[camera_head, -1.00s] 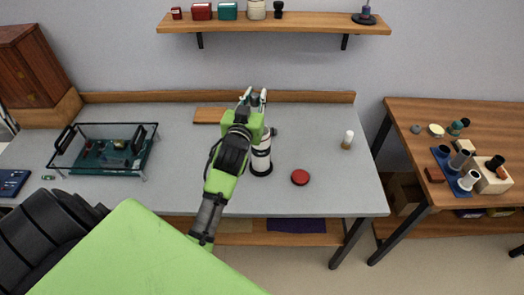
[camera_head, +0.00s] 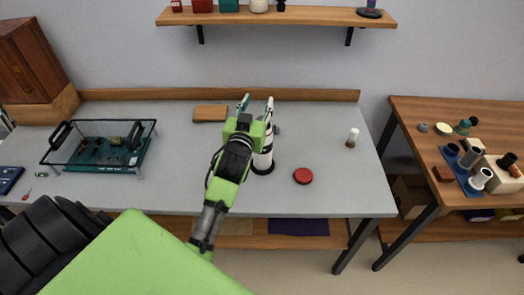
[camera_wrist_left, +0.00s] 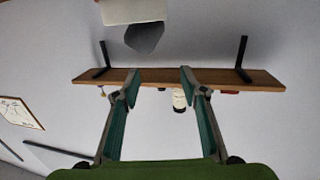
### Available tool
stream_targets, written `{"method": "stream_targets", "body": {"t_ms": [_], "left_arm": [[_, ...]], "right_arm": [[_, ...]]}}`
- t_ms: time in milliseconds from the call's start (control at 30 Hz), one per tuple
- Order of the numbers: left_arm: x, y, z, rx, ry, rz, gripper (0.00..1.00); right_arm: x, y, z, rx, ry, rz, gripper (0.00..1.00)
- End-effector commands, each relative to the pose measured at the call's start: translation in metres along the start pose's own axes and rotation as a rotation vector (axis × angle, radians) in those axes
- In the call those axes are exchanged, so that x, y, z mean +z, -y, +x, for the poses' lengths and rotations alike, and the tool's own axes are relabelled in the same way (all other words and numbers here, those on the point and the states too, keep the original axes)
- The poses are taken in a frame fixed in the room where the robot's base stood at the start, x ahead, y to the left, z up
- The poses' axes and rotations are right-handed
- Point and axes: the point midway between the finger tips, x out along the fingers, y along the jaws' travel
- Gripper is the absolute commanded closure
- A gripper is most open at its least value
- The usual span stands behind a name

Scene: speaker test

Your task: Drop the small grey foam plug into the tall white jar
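The tall white jar (camera_head: 263,160), with dark bands and a dark base, stands on the grey bench, partly hidden behind my left gripper (camera_head: 257,105). The gripper is raised at the jar, its fingers spread. In the left wrist view the teal fingers (camera_wrist_left: 152,88) are wide apart with nothing between them. At the top of that view, a small grey faceted piece (camera_wrist_left: 146,39), which looks like the foam plug, overlaps a white shape (camera_wrist_left: 130,11), probably the jar. I cannot tell whether it touches or is inside. My right gripper is out of view.
A red round lid (camera_head: 303,176) and a small white-topped bottle (camera_head: 352,137) are right of the jar. A clear-walled tray (camera_head: 140,165) stands at left, a wooden block (camera_head: 210,113) behind. A wall shelf (camera_head: 300,16) hangs above. A wooden table (camera_head: 420,108) stands at right.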

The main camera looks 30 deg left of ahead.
Motion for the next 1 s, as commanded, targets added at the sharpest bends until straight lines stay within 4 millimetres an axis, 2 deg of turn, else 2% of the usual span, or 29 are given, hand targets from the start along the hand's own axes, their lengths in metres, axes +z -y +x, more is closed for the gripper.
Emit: {"method": "stream_targets", "body": {"t_ms": [233, 367, 800, 1000], "left_arm": [[0.000, 0.000, -0.001, 0.000, 0.000, 0.000, 0.61], [0.001, 0.000, -0.011, 0.000, 0.001, -0.001, 0.61], [0.001, 0.001, -0.095, -0.001, 0.003, -0.002, 0.61], [0.001, 0.000, -0.115, 0.000, 0.001, -0.001, 0.61]], "right_arm": [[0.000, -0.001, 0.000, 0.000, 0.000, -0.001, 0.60], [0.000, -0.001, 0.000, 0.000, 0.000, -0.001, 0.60], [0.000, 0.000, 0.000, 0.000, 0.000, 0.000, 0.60], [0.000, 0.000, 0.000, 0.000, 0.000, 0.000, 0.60]]}}
